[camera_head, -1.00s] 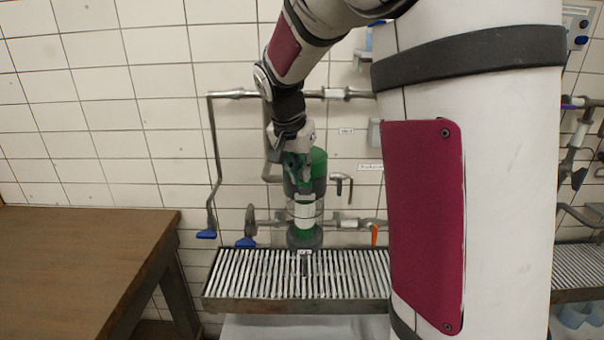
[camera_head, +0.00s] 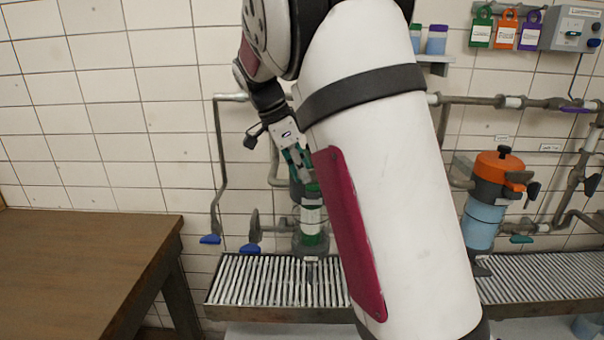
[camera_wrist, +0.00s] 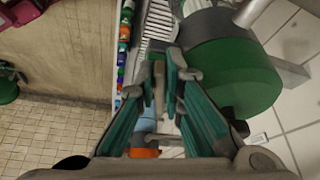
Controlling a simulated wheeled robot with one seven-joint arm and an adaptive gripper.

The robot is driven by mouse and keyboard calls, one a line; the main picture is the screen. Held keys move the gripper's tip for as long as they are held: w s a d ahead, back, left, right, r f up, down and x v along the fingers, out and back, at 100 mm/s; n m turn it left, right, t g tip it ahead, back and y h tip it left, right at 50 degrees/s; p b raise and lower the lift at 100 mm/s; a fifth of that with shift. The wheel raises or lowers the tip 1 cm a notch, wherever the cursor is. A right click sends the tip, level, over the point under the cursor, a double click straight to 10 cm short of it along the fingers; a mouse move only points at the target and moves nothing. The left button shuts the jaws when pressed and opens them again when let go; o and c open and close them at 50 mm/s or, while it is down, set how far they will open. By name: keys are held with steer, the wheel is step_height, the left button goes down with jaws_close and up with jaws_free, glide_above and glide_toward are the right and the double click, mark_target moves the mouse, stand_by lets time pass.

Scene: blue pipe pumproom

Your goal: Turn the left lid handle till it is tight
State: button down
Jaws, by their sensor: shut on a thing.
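In the wrist view the round green lid (camera_wrist: 240,80) is large, just right of the fingers. My gripper (camera_head: 300,167) is tilted at the top of this housing. In the wrist view its teal fingers (camera_wrist: 168,68) are close together on a narrow grey-brown bar, which looks like the lid handle (camera_wrist: 159,88). The exact contact is partly hidden by the fingers.
A second housing (camera_head: 484,205) with an orange lid stands at right. The slatted grate (camera_head: 240,280) runs below both. A wooden table (camera_head: 80,260) is at left. Pipes with blue-handled valves (camera_head: 210,239) line the tiled wall. Coloured tags (camera_head: 505,28) hang upper right.

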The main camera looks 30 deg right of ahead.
steer(key=shift+w+m, duration=0.15)
steer(key=shift+m, duration=0.55)
steer(key=shift+g, duration=0.3)
steer(key=c, duration=1.7)
jaws_free()
steer(key=shift+r, duration=0.1)
steer(key=v, duration=0.7)
steer(key=shift+r, duration=0.4)
steer(key=shift+w, duration=0.1)
